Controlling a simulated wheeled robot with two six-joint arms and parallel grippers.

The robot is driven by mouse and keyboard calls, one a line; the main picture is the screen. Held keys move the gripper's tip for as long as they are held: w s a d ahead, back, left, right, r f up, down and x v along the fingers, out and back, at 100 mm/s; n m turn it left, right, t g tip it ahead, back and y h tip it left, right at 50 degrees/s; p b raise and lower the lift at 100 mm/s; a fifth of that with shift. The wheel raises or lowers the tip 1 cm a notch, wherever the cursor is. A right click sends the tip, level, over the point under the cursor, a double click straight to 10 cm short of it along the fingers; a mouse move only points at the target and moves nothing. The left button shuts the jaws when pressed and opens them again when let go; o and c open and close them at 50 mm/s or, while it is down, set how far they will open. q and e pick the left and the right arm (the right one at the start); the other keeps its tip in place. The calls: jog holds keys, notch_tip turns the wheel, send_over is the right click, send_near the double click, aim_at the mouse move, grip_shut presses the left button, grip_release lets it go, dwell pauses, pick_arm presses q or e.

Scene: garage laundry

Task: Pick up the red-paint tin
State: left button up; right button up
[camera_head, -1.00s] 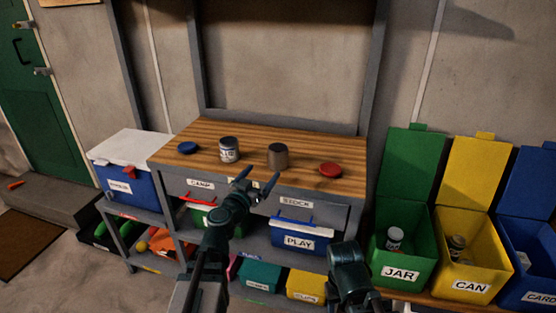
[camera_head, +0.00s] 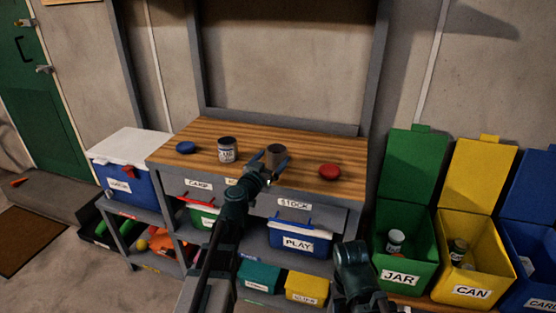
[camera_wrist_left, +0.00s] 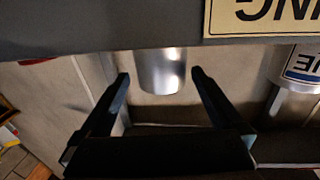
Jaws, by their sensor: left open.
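A plain grey-brown tin (camera_head: 277,153) stands upright on the wooden bench, with no label visible on the side I see. I cannot confirm by its look that it is the red-paint tin, but the red lid (camera_head: 329,171) lies to its right. My left gripper (camera_head: 270,161) is open at the near side of this tin. In the left wrist view the tin (camera_wrist_left: 162,72) shows upside down between the tips of the open left gripper (camera_wrist_left: 160,77), with no clear contact. A second tin (camera_head: 227,150) with a white and blue label stands to the left.
A blue lid (camera_head: 186,147) lies at the left of the bench (camera_head: 235,130). Labelled drawers and boxes sit below it. Open green (camera_head: 408,258), yellow (camera_head: 472,268) and blue bins stand at the right. Part of my right arm shows low in the middle.

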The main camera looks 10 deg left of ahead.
aim_at(281, 148)
pick_arm(q)
jog(key=w, duration=0.4)
jog(key=shift+d, duration=0.15)
jog(key=shift+w+d, duration=0.1)
jog(key=shift+r, duration=0.1)
jog(key=shift+c, duration=0.2)
pick_arm(e)
jog(key=shift+w+d+r, duration=0.1)
jog(key=shift+w+d, duration=0.15)
jog(key=shift+w, duration=0.15)
pick_arm(q)
jog(key=c, duration=1.3)
jog(key=shift+o, duration=0.2)
pick_arm(e)
jog(key=shift+r, duration=0.1)
